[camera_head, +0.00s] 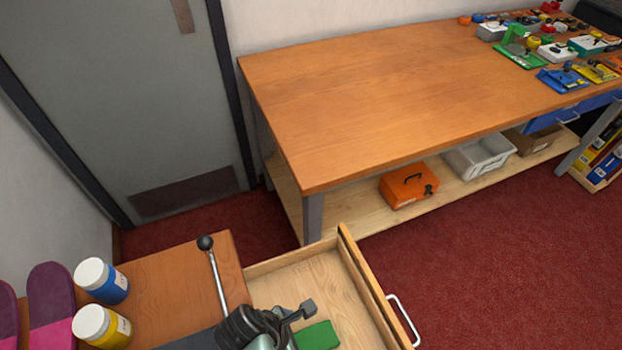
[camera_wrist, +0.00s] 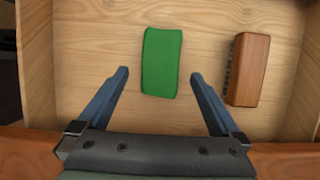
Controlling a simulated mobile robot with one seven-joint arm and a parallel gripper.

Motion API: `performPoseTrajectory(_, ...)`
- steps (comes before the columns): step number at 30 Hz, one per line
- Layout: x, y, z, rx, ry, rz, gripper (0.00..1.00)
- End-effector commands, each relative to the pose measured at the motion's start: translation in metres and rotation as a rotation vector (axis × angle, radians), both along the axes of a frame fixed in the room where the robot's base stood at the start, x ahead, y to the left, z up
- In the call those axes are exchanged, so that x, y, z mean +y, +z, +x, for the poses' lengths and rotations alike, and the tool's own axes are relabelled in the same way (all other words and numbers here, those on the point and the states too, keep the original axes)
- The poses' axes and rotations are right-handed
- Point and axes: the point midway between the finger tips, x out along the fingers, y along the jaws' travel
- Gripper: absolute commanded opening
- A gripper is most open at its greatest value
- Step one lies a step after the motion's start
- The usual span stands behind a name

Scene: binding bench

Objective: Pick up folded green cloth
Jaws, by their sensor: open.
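The folded green cloth (camera_wrist: 162,62) lies flat on the wooden floor of an open drawer (camera_wrist: 90,40). In the wrist view it is a green rectangle near the middle, ahead of and between my fingers. My gripper (camera_wrist: 160,88) is open, its two blue-grey fingers apart and nothing between their tips but the cloth's near end below. In the head view the cloth (camera_head: 317,336) shows partly at the bottom, beside my gripper (camera_head: 300,312), which hides some of it. The drawer (camera_head: 345,275) also shows there, pulled out. I cannot tell the height of my fingers above the cloth.
A brown wooden brush or block (camera_wrist: 249,69) lies in the drawer to the cloth's right. A lever with a black knob (camera_head: 216,275) and two jars (camera_head: 103,280) stand on the cabinet top to the left. A large workbench (camera_head: 370,100) stands behind.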

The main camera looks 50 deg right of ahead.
Motion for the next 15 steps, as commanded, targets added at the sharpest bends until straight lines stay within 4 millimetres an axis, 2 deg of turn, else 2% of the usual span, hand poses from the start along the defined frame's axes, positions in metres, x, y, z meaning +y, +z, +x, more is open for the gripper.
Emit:
performPoseTrajectory(8, -0.007, -0.021, -0.005, -0.001, -0.001, 0.001, 1.0)
performPoseTrajectory(15, -0.018, -0.054, -0.013, -0.003, -0.001, 0.0, 1.0)
